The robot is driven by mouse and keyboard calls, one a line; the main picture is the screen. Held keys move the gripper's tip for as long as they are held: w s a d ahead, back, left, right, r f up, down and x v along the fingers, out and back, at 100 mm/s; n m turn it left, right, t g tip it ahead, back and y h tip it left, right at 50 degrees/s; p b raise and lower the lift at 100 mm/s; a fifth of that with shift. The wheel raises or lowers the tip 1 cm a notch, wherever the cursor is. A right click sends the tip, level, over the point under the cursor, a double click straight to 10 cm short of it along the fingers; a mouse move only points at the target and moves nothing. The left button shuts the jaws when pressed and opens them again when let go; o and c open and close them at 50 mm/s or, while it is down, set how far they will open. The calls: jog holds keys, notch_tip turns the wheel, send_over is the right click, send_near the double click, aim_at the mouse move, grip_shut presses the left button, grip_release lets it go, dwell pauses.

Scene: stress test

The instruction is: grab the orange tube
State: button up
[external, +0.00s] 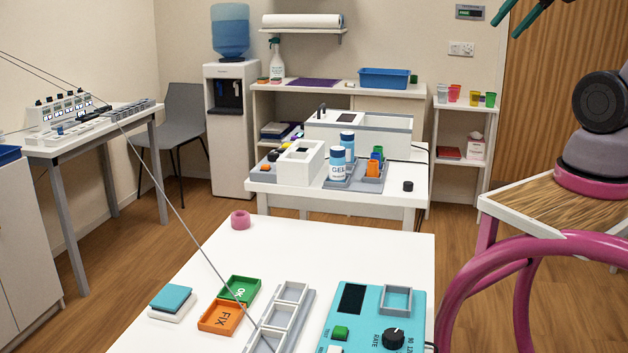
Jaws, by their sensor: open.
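No thing that I can clearly tell as an orange tube shows in the external view. A small orange piece (373,168) stands in a grey holder on the middle table; its shape is too small to tell. My gripper (507,29) is at the top right, cut by the upper edge, with two dark green fingers apart and nothing seen between them. It is high up, far from the table tops.
The near white table (340,250) holds a pink ring (240,220), an orange FIX tray (221,318), a green OK tray (240,289), a grey rack (281,315) and a teal device (372,321). Its far half is mostly clear. A pink tubular frame (520,250) stands at right.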

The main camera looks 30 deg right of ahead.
dwell(0.3)
jog(key=shift+c, duration=0.9)
